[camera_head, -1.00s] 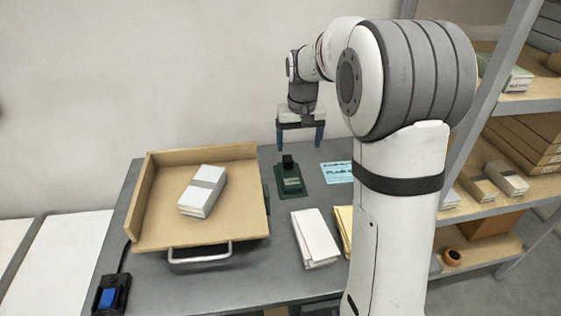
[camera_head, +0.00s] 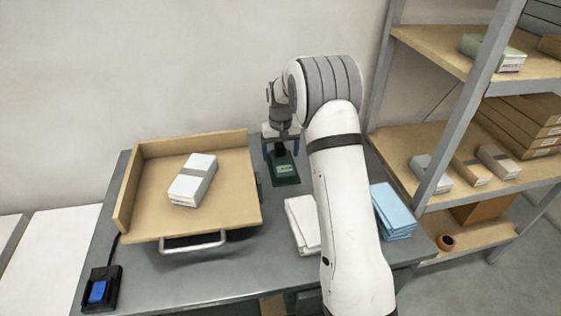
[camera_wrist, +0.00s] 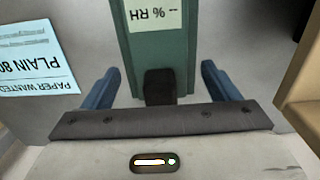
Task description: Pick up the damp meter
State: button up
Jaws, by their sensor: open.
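The damp meter is a dark green block with a pale label and a black upright part at its back. It stands on the grey table, in the head view (camera_head: 285,170) right of the wooden tray. In the wrist view the damp meter (camera_wrist: 158,55) shows its "% RH" label, and its black part (camera_wrist: 160,86) lies between my fingers. My gripper (camera_head: 281,150) is lowered at the meter's back end. In the wrist view my gripper (camera_wrist: 160,88) is open, with a blue finger on each side of the black part and a gap on both sides.
The wooden tray (camera_head: 130,190) with a banded paper stack (camera_head: 193,180) is left of the meter. White folded paper (camera_head: 302,222) and a blue stack (camera_head: 393,211) lie nearer. A printed blue sheet (camera_wrist: 35,60) lies beside the meter. Shelving (camera_head: 470,140) stands right; a blue-button switch (camera_head: 99,291) is front left.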

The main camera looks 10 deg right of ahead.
jog(key=shift+f, duration=0.7)
jog(key=shift+c, duration=0.4)
jog(key=c, duration=1.1)
jog(key=shift+r, duration=0.1)
